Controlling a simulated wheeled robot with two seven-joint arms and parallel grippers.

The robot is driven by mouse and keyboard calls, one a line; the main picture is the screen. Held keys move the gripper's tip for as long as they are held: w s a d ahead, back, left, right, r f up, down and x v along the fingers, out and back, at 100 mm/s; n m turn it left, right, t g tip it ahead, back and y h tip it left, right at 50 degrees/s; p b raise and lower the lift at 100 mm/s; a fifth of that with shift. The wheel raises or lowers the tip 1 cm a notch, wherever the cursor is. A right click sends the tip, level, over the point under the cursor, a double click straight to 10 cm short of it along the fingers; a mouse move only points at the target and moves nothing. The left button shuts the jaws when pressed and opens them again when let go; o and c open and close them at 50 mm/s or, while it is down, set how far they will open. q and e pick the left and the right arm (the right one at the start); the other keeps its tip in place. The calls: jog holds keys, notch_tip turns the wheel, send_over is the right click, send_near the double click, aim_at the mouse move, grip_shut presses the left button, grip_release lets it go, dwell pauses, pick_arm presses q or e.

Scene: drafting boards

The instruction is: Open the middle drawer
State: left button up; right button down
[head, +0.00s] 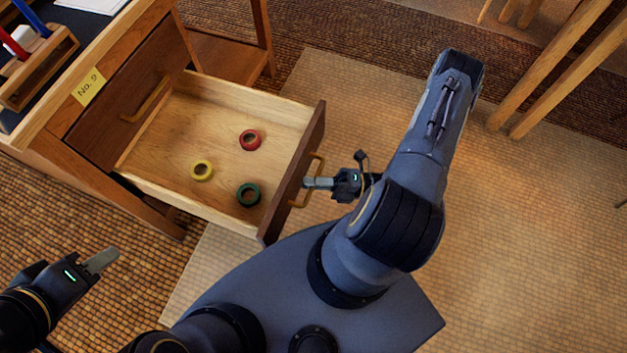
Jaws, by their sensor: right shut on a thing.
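A wooden drawer (180,110) with a pale interior and a dark front stands pulled well out of the wooden cabinet in the head view. Its curved wooden handle (317,168) is on the dark front panel. My right gripper (312,183) is at this handle, shut on it.
Another dark drawer front with a handle (147,98) is closed, beside a yellow label (89,87) reading "No. 9". A wooden holder (38,67) with coloured items stands on the desk top. Wooden legs (560,65) stand at upper right. The pale mat (520,230) at right is clear.

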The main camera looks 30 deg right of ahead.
jog(key=c, duration=1.5)
grip_release()
jog(key=v, duration=0.7)
jog(key=shift+s+d+p, duration=0.15)
jog(key=shift+d+p, duration=0.2)
jog(key=shift+p, duration=0.1)
